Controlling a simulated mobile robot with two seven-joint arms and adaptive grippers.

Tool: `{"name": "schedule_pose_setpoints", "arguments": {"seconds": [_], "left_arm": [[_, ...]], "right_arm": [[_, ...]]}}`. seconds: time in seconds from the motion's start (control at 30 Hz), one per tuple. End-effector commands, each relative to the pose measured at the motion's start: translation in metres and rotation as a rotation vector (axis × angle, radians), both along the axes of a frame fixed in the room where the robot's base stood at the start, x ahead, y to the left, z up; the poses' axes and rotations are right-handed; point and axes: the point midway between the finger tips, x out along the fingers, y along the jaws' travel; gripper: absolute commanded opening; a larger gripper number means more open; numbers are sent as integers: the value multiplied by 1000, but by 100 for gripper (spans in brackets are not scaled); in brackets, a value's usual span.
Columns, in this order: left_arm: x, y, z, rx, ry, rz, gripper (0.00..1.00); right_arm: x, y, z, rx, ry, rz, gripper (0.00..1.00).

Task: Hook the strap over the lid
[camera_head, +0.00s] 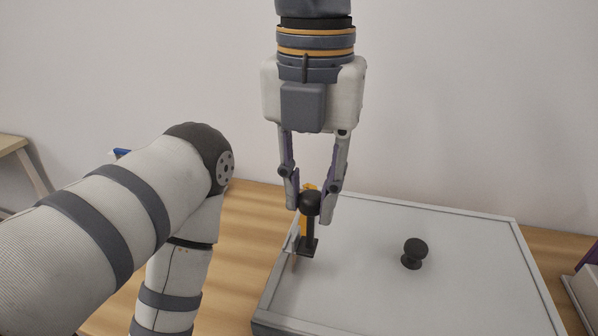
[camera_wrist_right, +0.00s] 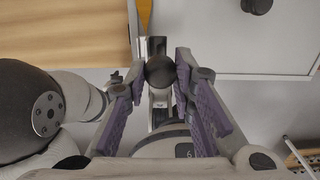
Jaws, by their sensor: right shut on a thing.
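A pale grey lid (camera_head: 370,285) with a raised rim covers a wide box, and a black knob (camera_head: 414,253) stands on it. My right gripper (camera_head: 312,210) comes down from above at the lid's left edge. It is shut on the black ball-topped handle (camera_head: 309,232) of the strap. The handle's flat black foot is at or just above the lid's edge; I cannot tell if they touch. An orange strip (camera_head: 304,222) shows behind the handle. In the right wrist view the black ball (camera_wrist_right: 160,72) sits between the finger pads. My left gripper is out of view.
The wooden table (camera_head: 246,215) shows left of the box and at far right. My left arm fills the left side, close to the box. The lid around the knob is clear.

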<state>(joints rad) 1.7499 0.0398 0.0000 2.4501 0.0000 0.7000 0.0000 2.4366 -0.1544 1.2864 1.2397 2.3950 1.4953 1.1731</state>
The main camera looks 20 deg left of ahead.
Motion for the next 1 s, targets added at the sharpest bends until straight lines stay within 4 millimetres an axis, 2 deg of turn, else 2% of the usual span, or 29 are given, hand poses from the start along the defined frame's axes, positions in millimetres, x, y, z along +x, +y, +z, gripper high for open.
{"name": "schedule_pose_setpoints", "arguments": {"seconds": [1.0], "left_arm": [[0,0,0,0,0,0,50]], "right_arm": [[11,-133,-1,1,0,-3,0]]}}
